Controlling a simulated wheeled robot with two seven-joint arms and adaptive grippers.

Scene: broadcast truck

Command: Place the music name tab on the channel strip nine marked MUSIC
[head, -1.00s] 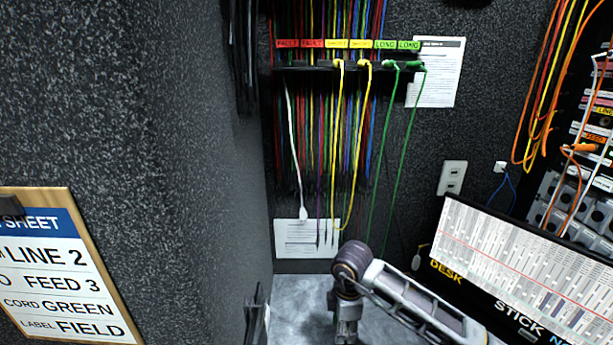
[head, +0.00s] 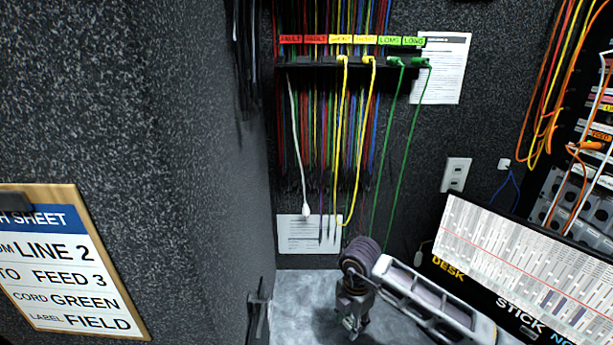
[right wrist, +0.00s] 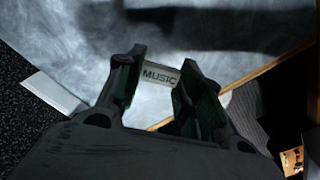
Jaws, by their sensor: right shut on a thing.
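The music name tab (right wrist: 160,76) is a small pale strip lettered MUSIC, seen in the right wrist view. My right gripper (right wrist: 156,88) is shut on it, with a dark finger at each end. In the head view my right gripper (head: 350,322) points down over a grey mottled surface at the bottom centre. The tab is too small to make out clearly there. A tilted white panel of channel strips (head: 530,262) is at the lower right, right of my gripper. I cannot tell which strip is nine or read MUSIC on it. My left gripper is not in view.
The grey surface (head: 305,300) around my gripper looks clear. A dark wall and a clipboard sheet (head: 65,260) stand at left. Yellow, green and white cords hang from the jack row (head: 330,62) behind. A rack with orange cords (head: 590,150) is at right.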

